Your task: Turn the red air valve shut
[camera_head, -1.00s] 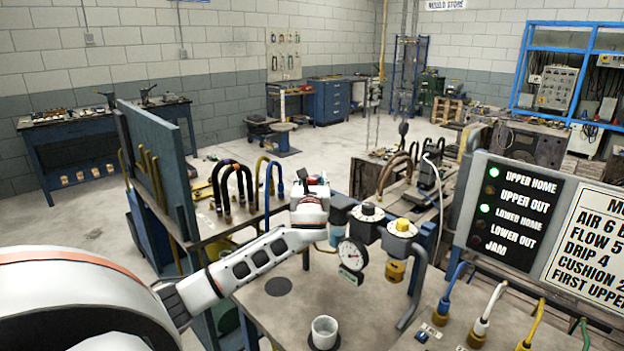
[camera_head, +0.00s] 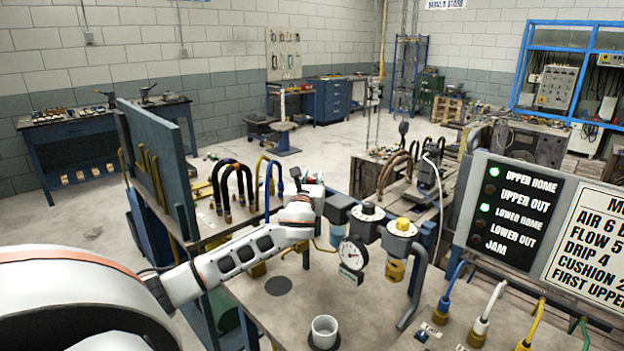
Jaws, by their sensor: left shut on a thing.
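My left arm reaches in from the left, and my left gripper (camera_head: 306,192) is at the left end of the air line, beside the dial gauge (camera_head: 353,253). The grey pipe unit (camera_head: 341,207) runs right from the gripper to a fitting with a yellow knob (camera_head: 402,225). My right gripper is not in view.
A white cup (camera_head: 324,331) stands on the bench below the gauge. A panel (camera_head: 515,215) with two green lamps lit, at Upper Home and Lower Home, is at the right. Curved hoses (camera_head: 233,187) stand behind my left arm.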

